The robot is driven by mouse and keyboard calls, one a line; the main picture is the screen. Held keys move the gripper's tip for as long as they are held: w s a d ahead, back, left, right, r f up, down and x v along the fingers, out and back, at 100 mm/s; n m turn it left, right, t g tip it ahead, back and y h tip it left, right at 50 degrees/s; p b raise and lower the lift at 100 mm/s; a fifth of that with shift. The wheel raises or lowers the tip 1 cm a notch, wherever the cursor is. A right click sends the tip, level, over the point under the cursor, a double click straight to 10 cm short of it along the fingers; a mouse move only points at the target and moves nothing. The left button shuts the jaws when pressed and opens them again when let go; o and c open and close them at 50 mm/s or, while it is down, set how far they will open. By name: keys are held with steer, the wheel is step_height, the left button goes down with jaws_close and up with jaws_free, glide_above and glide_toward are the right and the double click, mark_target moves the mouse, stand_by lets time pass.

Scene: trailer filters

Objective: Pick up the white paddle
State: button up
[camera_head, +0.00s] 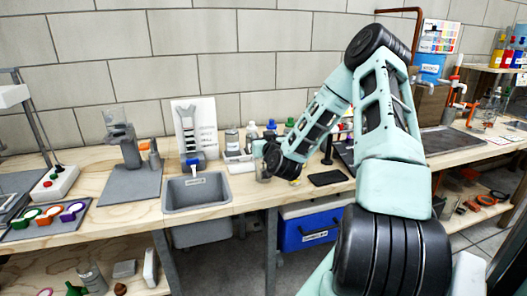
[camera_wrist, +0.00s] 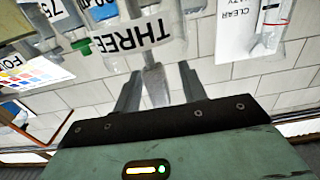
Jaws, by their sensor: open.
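I cannot make out a white paddle for certain in either view. My gripper (camera_wrist: 160,76) is open in the wrist view, with its two grey fingers apart. A greyish upright piece shows between the fingers; I cannot tell whether they touch it. A white label reading "THREE" (camera_wrist: 140,36) is just beyond the fingertips. In the head view my gripper (camera_head: 262,162) is low over the bench, right of the grey sink. It is small there and partly hidden by my wrist.
The grey sink (camera_head: 197,194) is set in the wooden bench (camera_head: 120,212). A white chart board (camera_head: 207,118) stands behind it. Bottles with coloured caps (camera_head: 271,127) stand close behind my wrist. A black tray (camera_head: 328,178) lies to the right. A blue cooler (camera_head: 308,232) sits below.

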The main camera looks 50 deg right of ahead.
jaws_close()
steer(key=shift+r, duration=0.1)
